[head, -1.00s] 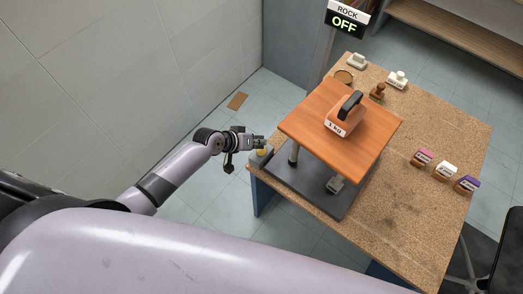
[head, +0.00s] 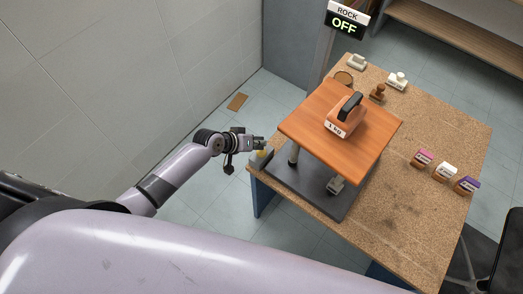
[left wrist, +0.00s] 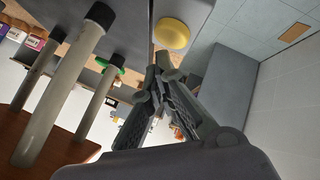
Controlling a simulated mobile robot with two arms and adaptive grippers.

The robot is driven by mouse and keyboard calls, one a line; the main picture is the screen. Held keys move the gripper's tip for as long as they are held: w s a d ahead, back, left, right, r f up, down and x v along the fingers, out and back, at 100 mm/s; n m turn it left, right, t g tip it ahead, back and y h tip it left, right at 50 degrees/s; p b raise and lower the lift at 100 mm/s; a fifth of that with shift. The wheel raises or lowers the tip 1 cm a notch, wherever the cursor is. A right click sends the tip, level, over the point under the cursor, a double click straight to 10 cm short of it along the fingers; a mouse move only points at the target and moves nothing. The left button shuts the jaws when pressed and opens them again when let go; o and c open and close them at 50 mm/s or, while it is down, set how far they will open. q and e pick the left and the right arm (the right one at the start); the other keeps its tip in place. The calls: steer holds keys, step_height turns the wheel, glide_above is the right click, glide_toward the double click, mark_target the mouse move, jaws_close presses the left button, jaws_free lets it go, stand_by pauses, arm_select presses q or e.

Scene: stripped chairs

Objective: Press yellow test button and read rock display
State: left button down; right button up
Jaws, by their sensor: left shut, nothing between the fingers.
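The yellow test button (left wrist: 172,33) is a round knob on a grey box, clear in the left wrist view. In the head view it is small (head: 262,153), at the table's left corner. My left gripper (head: 262,142) is shut and empty close beside the button. In the left wrist view its fingertips (left wrist: 166,66) lie just below the button with a small gap in the picture; contact cannot be told. The rock display (head: 345,22) reads OFF in green under a ROCK label. My right gripper is not in view.
A wooden board (head: 300,122) on posts above a dark base (head: 310,196) stands beside the button and carries a 1 kg weight (head: 344,116). Small labelled blocks (head: 445,171) and stamps sit on the cork-topped table (head: 400,220). A wall is at left.

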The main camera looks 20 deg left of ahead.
arm_select(q)
steer(key=shift+f, duration=0.15)
steer(key=shift+f+b, duration=0.3)
steer(key=shift+b, duration=0.05)
steer(key=shift+f+b, duration=0.35)
steer(key=shift+f, duration=0.1)
stand_by(0.6)
steer(key=shift+s, duration=0.1)
steer(key=shift+r+p, duration=0.35)
steer(key=shift+p, duration=0.1)
steer(key=shift+r+p, duration=0.4)
steer(key=shift+r, duration=0.1)
steer(key=shift+r, duration=0.1)
